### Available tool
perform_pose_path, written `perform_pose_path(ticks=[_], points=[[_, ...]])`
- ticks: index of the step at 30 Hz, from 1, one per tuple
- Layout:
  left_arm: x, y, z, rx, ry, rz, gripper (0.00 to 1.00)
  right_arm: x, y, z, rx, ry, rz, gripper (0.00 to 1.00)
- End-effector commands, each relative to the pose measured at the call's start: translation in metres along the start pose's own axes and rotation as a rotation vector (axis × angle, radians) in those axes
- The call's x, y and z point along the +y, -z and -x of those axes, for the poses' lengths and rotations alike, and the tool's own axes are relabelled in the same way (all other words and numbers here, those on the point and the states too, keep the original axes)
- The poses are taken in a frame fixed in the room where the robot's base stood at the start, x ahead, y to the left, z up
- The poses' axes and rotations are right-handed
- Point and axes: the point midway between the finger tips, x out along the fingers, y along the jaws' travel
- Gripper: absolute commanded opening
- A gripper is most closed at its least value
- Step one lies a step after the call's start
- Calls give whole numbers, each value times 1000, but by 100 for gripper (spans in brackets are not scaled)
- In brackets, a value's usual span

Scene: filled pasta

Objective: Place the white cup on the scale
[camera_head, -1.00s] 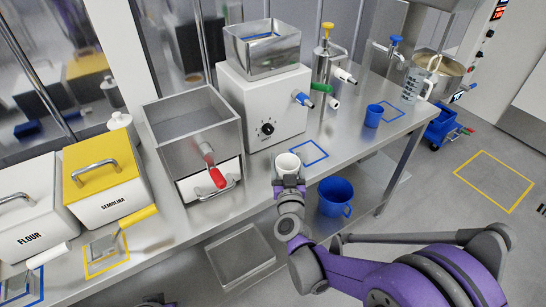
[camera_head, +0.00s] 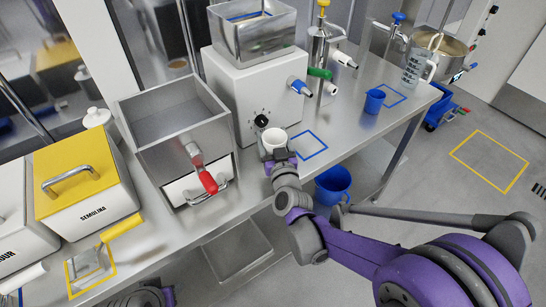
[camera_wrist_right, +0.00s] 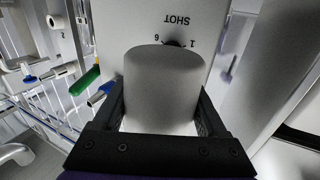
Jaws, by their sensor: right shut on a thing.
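The white cup (camera_head: 274,138) is upright in my right gripper (camera_head: 279,154), which is shut on it. It is in front of the white machine with the knob (camera_head: 228,90), near the bench's front edge. In the right wrist view the cup (camera_wrist_right: 165,88) fills the middle between the two dark fingers of my right gripper (camera_wrist_right: 165,112), with the machine's face marked SHOT behind it. I cannot tell which thing is the scale. Only a part of my left arm shows at the bottom of the head view; its fingers are not seen.
A blue square outline (camera_head: 324,147) on the bench is empty. A steel bin with a red handle (camera_head: 172,122) stands left of the cup. A small blue cup (camera_head: 374,101) and a clear jug (camera_head: 416,69) stand to the right. A blue bucket (camera_head: 332,187) is below.

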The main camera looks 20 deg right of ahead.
Motion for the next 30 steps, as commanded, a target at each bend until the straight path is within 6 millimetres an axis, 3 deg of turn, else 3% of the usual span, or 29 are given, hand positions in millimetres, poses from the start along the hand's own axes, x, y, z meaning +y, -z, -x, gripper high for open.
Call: perform_pose_path(ticks=[12, 27, 28, 30], points=[[0, -7, -9, -4, 0, 0, 50, 0, -54, 0, 0, 0, 1, 12], [0, -11, -14, -7, 0, 0, 50, 0, -63, 0, 0, 0, 0, 12], [0, -10, -13, -7, 0, 0, 50, 0, -62, 0, 0, 0, 0, 80], [0, -10, -13, -6, 0, 0, 50, 0, -62, 0, 0, 0, 0, 93]])
